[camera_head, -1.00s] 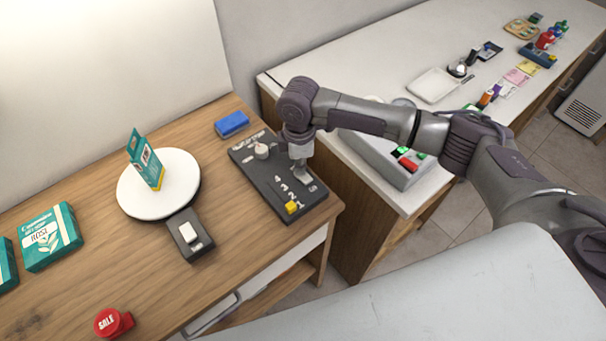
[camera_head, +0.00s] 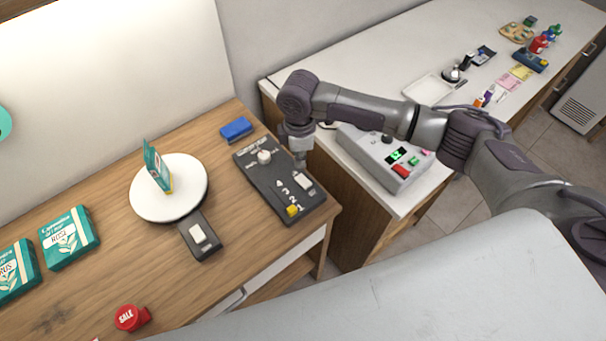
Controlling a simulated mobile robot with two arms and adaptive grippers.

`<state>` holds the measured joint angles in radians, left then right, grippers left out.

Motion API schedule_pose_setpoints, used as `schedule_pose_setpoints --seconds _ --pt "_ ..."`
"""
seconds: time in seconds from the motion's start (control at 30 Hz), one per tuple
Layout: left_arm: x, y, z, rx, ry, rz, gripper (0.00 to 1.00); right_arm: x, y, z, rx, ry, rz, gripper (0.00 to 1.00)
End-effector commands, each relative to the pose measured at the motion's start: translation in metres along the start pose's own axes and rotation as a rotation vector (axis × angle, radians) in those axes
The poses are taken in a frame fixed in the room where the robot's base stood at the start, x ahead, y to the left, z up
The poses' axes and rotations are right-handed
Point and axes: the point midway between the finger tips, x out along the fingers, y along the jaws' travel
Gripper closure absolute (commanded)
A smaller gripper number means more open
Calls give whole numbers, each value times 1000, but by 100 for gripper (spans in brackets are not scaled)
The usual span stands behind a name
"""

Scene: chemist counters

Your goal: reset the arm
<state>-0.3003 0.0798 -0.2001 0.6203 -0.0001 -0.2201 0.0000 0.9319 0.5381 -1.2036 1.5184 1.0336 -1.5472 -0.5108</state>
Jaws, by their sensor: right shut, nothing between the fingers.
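My right arm comes in from the right over the white counter. My right gripper (camera_head: 300,158) points down above the right edge of a dark control panel (camera_head: 262,178) on the wooden counter. It is shut and empty. The panel carries a round pale knob (camera_head: 264,156), a white switch (camera_head: 303,181), a yellow piece (camera_head: 292,210) and printed numbers. The gripper is beside the switch, toward the back; whether it touches the panel cannot be told. My left gripper is not in view.
A white round turntable (camera_head: 150,207) bears an upright teal box (camera_head: 158,170). Teal boxes (camera_head: 68,237), a blue block (camera_head: 236,129) and a red SALE button (camera_head: 128,317) are on the wooden counter (camera_head: 110,270). A grey device (camera_head: 372,158) stands on the white counter (camera_head: 345,80) under my right arm.

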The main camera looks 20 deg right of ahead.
Motion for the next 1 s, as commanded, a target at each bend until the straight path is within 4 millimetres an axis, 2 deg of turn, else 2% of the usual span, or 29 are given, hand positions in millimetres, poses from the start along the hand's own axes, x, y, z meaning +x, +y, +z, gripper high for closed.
schedule_pose_setpoints --seconds 0.03,0.13,0.7,0.77,0.83,1.0 --pt "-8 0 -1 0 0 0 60 -8 0 0 0 0 -1 100" --pt "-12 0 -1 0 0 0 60 -11 0 0 0 0 -1 100" --pt "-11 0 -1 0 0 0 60 -8 -3 -3 -2 5 -2 100" --pt "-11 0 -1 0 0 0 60 -4 -12 -9 -5 19 -5 100" --pt "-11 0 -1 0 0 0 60 4 -30 -24 -7 53 -9 100" --pt "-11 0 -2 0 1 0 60 19 -96 -69 64 208 -8 100"
